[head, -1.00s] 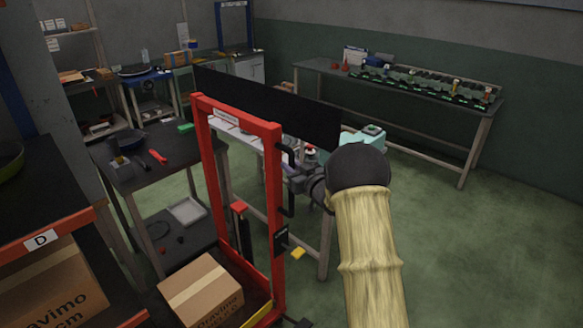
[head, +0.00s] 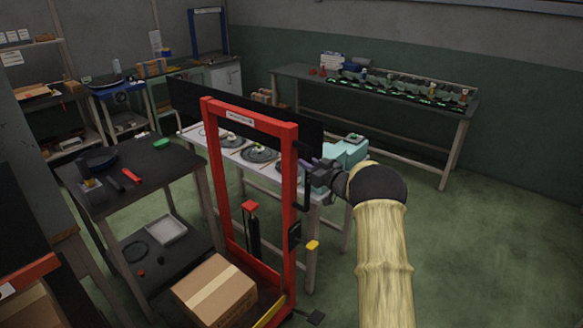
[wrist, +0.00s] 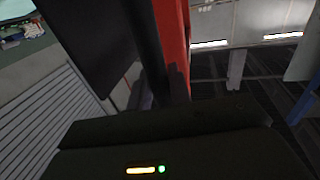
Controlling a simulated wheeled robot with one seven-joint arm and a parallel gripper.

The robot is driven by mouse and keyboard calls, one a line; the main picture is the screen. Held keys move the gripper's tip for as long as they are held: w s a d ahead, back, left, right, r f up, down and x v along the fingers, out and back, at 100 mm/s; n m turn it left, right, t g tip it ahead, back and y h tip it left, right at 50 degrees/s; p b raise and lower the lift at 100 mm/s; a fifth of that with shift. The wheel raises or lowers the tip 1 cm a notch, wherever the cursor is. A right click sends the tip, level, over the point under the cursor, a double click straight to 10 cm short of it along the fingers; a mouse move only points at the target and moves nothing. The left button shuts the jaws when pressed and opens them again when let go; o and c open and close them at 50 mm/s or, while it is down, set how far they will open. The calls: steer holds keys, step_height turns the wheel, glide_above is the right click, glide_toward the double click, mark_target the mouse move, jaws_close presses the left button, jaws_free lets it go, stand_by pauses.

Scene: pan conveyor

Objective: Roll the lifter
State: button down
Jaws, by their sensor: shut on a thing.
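The lifter is a red upright frame (head: 289,215) with a black handle (head: 303,196) on its right post. A cardboard box (head: 213,291) rests low on it. My gripper (head: 308,172) comes from the right and is shut on the handle; the fingertips are mostly hidden at this size. In the wrist view a black bar (wrist: 143,40), apparently the handle, stands beside the red post (wrist: 172,35), just beyond the dark gripper body.
A dark table (head: 150,178) with tools stands close on the left. Behind the lifter is a white table with round pans (head: 260,154). A long bench (head: 440,112) stands along the back wall. Green floor is open at right (head: 480,230). A shelf (head: 28,272) is at lower left.

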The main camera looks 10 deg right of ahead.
steer(key=shift+w+d+r, duration=0.2)
steer(key=shift+d+r, duration=0.1)
steer(key=shift+d, duration=0.3)
steer(key=c, duration=1.6)
jaws_free()
steer(key=shift+o, duration=1.3)
steer(key=shift+w+f, duration=0.1)
steer(key=shift+f, duration=0.1)
steer(key=shift+a+f, duration=0.1)
steer(key=shift+a, duration=0.15)
steer(key=b+v, duration=0.2)
steer(key=v, duration=1.5)
steer(key=shift+s+d+b, duration=0.15)
steer(key=shift+s+b, duration=0.1)
steer(key=shift+b, duration=0.1)
